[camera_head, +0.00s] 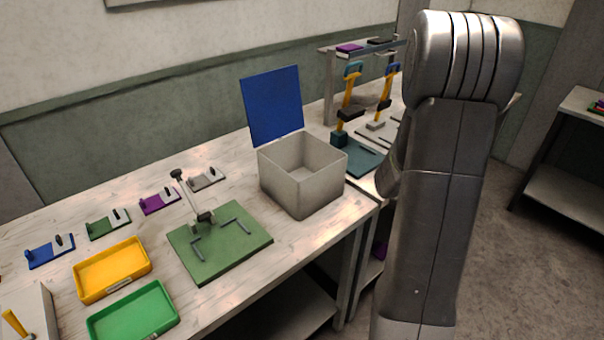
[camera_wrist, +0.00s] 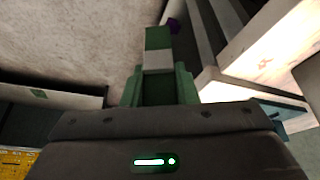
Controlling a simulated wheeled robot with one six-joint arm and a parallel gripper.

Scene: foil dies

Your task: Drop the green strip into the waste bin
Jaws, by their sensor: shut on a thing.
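The green strip (camera_wrist: 158,38) shows in the wrist view, with a pale band across it. My gripper (camera_wrist: 160,70) is shut on it, and the strip sticks out past the fingertips. Open floor lies behind it in that view. In the head view my arm hides the gripper and strip. A grey open-topped box (camera_head: 287,187) with a raised blue lid (camera_head: 272,105) stands on the bench. It looks like the waste bin, but I see no label on it. Its visible inside looks empty.
A green plate (camera_head: 215,262) with an upright lever, a yellow tray (camera_head: 112,270) and a green tray (camera_head: 133,314) lie left of the box. Clamps with yellow handles (camera_head: 350,92) stand behind it on the right. A shelf unit (camera_head: 568,186) stands at far right.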

